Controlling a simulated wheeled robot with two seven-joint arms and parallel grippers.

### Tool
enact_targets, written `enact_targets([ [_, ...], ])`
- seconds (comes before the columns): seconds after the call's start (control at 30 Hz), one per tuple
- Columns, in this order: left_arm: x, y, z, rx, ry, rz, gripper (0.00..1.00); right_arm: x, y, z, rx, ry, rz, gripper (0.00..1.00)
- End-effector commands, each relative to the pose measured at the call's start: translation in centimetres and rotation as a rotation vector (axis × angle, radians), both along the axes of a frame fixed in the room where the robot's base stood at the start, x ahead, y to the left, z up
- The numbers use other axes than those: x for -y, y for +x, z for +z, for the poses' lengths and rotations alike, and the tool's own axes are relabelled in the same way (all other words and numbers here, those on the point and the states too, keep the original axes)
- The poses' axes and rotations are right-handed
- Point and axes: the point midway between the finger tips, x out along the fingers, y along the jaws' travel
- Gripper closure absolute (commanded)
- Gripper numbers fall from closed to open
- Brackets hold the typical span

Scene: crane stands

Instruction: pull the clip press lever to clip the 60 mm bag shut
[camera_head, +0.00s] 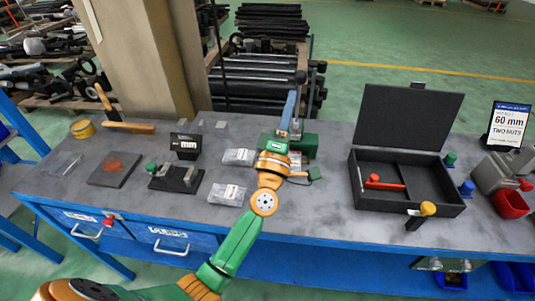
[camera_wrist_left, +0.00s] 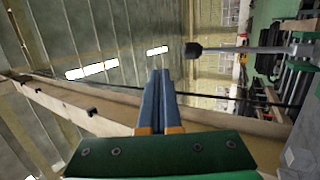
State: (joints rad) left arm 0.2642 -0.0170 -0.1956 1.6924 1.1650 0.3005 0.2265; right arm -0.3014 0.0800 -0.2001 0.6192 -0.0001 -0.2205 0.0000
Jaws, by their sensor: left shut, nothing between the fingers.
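The green clip press (camera_head: 304,146) stands at the back middle of the bench, partly hidden behind my left arm. Its lever rises upright and ends in a black knob (camera_head: 300,77); the lever rod (camera_wrist_left: 250,49) and knob also show in the left wrist view. My left gripper (camera_head: 291,95) points up just left of the lever, its blue fingers shut and empty. The wrist view shows the fingertips (camera_wrist_left: 158,74) together, apart from the knob. Two clear bags, one farther back (camera_head: 239,157) and one nearer (camera_head: 227,194), lie left of the press; their labels are unreadable. My right gripper is not in view.
An open black case (camera_head: 408,212) with a red tool stands to the right. A sign (camera_head: 508,125) reads 60 mm, two nuts, above a red bin (camera_head: 510,204). A black fixture (camera_head: 176,178), dark plate (camera_head: 114,169) and hammer (camera_head: 128,127) lie left.

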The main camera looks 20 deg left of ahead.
Motion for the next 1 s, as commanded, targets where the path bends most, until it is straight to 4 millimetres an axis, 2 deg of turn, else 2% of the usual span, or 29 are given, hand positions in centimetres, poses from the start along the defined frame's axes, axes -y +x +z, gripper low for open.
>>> enact_targets([
  [0.2, 0.6, -5.6, -0.2, -0.004, -0.002, 0.002, 1.0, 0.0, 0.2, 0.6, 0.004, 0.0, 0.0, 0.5],
  [0.4, 1.4, -11.8, -0.7, -0.004, 0.001, 0.0, 1.0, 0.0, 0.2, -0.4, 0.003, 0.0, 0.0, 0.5],
  [0.5, 1.7, -14.0, -0.7, -0.003, 0.001, 0.001, 1.0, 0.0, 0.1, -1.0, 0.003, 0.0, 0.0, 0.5],
  [0.63, 1.9, -15.6, -0.6, -0.001, 0.002, 0.001, 1.0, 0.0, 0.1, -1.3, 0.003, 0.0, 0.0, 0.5],
  [0.83, 2.4, -15.9, -0.4, -0.005, 0.03, -0.012, 1.0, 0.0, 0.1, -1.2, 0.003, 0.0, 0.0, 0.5],
  [0.87, 3.1, -15.9, -0.6, -0.014, 0.073, -0.032, 1.0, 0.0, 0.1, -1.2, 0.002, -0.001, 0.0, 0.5],
  [0.93, 6.1, -15.6, -2.0, -0.066, 0.273, -0.126, 1.0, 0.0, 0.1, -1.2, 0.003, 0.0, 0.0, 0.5],
  [0.97, 7.7, -15.6, -3.4, -0.108, 0.397, -0.181, 1.0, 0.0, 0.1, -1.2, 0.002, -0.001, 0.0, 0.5],
  [1.0, 9.8, -15.8, -6.2, -0.185, 0.584, -0.262, 1.0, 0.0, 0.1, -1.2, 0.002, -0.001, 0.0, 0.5],
])
